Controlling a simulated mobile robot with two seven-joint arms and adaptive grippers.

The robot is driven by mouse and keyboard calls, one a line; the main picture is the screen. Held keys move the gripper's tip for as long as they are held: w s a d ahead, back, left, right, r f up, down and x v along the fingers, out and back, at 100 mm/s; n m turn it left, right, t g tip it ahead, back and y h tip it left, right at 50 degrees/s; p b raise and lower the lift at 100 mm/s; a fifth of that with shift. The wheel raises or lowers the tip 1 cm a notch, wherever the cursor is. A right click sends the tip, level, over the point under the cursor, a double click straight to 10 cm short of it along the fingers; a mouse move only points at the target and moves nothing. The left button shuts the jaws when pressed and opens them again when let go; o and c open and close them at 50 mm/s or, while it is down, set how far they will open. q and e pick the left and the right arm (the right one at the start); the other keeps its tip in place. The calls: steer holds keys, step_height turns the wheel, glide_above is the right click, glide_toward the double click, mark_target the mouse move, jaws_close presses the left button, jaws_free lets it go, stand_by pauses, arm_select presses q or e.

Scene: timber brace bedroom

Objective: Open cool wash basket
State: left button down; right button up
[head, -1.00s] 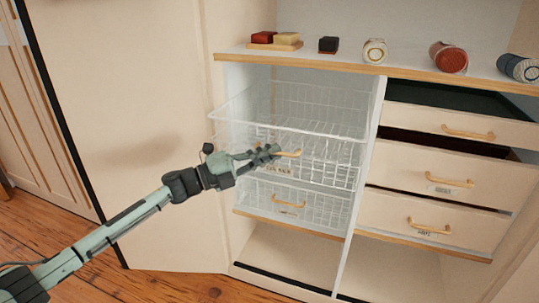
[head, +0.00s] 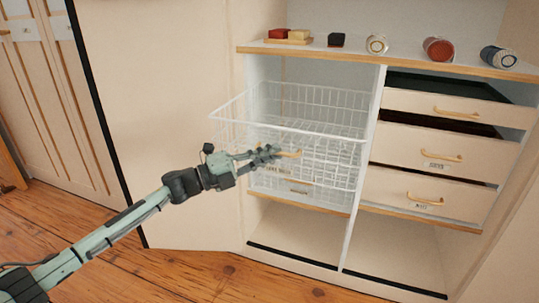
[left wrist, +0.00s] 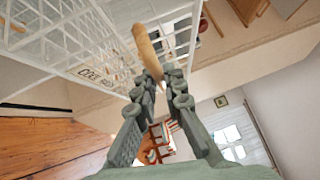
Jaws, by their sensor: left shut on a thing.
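The cool wash basket (head: 328,172) is a white wire basket in the left bay of the cabinet, standing out past the cabinet front. My left gripper (head: 272,154) is shut on its light wooden handle (head: 290,154). The left wrist view shows the handle (left wrist: 147,48) between the closed fingertips (left wrist: 158,78). There a partly readable "COOL WAS…" label (left wrist: 95,76) hangs on the wire front beside the handle. Another wire basket rim (head: 225,108) juts out above it. My right gripper is in neither view.
A lower basket's handle (head: 298,190) shows faintly through the wires. Drawers (head: 428,160) on the right stand partly open. Blocks (head: 290,36) and rolls (head: 438,49) lie on the shelf above. A large pale panel (head: 165,110) stands at left; the wooden floor (head: 190,285) in front is clear.

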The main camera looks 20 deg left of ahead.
arm_select(q)
steer(key=c, duration=1.6)
jaws_free()
steer(key=v, duration=1.2)
